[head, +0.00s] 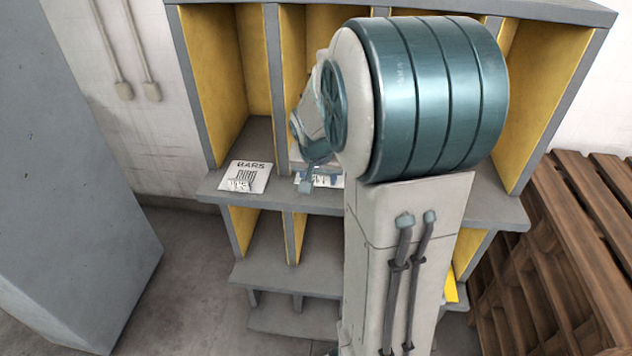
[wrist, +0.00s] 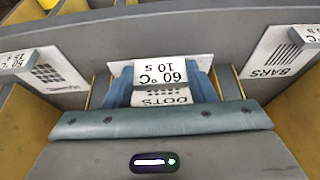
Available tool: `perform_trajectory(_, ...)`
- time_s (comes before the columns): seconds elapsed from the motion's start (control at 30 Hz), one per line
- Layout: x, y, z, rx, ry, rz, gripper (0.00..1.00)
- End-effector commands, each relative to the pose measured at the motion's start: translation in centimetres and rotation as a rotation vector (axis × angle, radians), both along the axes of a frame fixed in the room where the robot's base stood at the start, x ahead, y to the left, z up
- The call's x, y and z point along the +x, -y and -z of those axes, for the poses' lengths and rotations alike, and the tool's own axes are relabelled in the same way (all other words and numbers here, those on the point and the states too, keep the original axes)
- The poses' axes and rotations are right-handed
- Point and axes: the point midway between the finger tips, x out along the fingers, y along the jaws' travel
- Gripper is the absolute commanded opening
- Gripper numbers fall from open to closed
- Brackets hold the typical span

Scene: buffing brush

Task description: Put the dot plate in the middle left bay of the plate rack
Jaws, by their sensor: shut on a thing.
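The dot plate, a white plate marked DOTS (wrist: 160,98) with a tab reading 60 °C 10 s, sits between my gripper's blue fingers (wrist: 160,78) in the wrist view. My gripper is shut on it. In the head view, part of the plate (head: 328,181) shows at the front of an upper bay, below my gripper (head: 306,180); my arm hides the rest. Whether it touches the shelf I cannot tell. The grey rack (head: 365,8) has yellow dividers and stacked rows of bays. The left bay below the upper shelf (head: 245,228) looks empty where visible.
A BARS plate (head: 245,176) lies in the upper left bay, also in the wrist view (wrist: 275,58). Another plate (wrist: 45,80) is at the wrist view's left. A grey cabinet (head: 70,180) stands left, wooden slats (head: 570,230) right. My arm hides the rack's centre.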

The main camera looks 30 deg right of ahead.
Motion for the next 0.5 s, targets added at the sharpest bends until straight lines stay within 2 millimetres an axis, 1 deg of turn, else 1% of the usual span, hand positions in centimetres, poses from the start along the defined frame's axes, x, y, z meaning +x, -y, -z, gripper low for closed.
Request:
perform_trajectory(0.07,0.1,0.2,0.3,0.000,0.000,0.000,0.25)
perform_trajectory(0.3,0.1,0.2,3.6,0.000,-0.003,-0.001,0.25)
perform_trajectory(0.4,0.1,0.2,4.1,0.000,0.000,-0.001,0.25)
perform_trajectory(0.5,0.1,0.2,4.1,0.000,0.001,-0.001,0.25)
